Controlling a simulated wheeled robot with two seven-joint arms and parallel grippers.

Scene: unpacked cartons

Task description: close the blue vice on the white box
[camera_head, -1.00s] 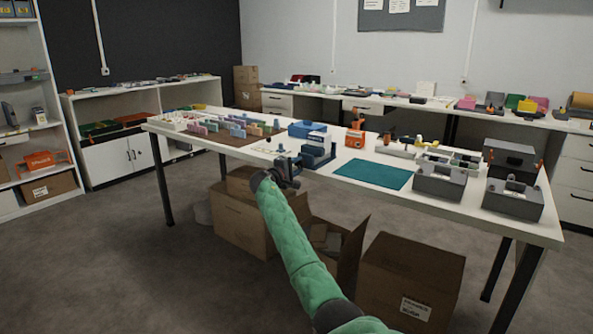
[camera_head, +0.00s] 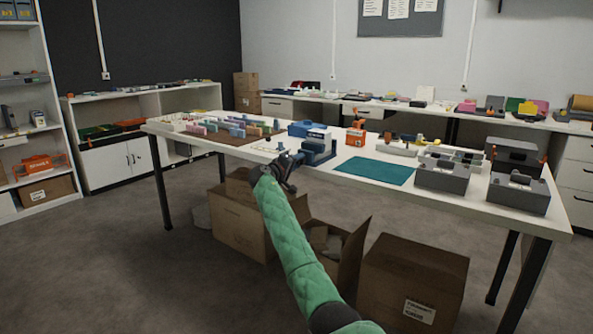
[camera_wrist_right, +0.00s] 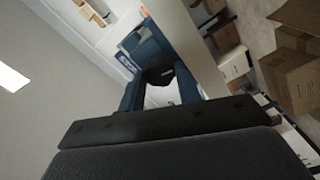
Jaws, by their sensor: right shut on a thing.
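The blue vice (camera_head: 319,151) stands near the front edge of the white table, with a pale patch (camera_head: 318,134) at its top that may be the white box; I cannot tell for sure. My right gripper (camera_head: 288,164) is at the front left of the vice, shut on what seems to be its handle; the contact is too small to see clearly. In the right wrist view the gripper (camera_wrist_right: 160,82) reaches toward the dark blue vice body (camera_wrist_right: 150,50), and a dark part lies between the fingers. My left gripper is not in view.
A blue box (camera_head: 300,128) stands behind the vice. A teal mat (camera_head: 375,171) lies to the right, with grey bins (camera_head: 441,178) beyond it. A brown mat (camera_head: 222,137) with coloured pieces is on the left. Open cartons (camera_head: 240,222) stand below the table.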

